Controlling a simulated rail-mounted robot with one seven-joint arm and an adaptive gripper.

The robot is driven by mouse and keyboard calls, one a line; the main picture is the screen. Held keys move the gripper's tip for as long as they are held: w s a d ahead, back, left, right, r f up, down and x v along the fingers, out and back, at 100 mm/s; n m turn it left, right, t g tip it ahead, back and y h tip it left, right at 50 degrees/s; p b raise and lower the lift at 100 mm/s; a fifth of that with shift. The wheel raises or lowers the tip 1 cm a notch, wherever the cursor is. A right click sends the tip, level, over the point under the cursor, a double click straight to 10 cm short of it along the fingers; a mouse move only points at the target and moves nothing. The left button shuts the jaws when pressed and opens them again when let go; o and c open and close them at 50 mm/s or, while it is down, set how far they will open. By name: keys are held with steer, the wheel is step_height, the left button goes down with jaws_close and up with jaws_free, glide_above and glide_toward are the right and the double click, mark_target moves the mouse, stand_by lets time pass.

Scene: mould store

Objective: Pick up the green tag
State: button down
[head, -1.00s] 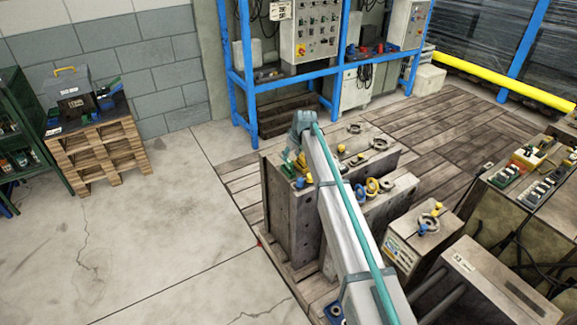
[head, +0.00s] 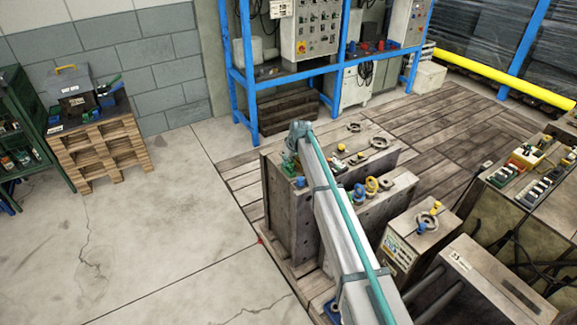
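My arm reaches from the bottom of the head view up over a large grey mould block (head: 283,212). Its wrist bends down at the block's left end, and my gripper (head: 289,168) is low over the block's top there. The fingers are too small and too covered to tell open from shut. I cannot pick out a green tag for certain. Anything under or behind the wrist and arm is hidden. A small blue piece (head: 300,182) lies on the block just right of the gripper.
Yellow lifting rings (head: 371,186) and a dark ring (head: 379,143) sit on the blocks right of my arm. A smaller block (head: 403,262) stands at lower right. Green and white pieces (head: 501,177) lie far right. The floor (head: 170,240) at left is clear.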

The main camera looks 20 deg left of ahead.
steer(key=shift+r, duration=0.1)
stand_by(0.3)
steer(key=shift+r+b, duration=0.6)
steer(key=shift+r, duration=0.2)
steer(key=s+d+r+b, duration=0.4)
steer(key=s+d+r, duration=0.3)
steer(key=s+r, duration=0.4)
steer(key=shift+s+d+r, duration=0.15)
steer(key=shift+s+d, duration=0.2)
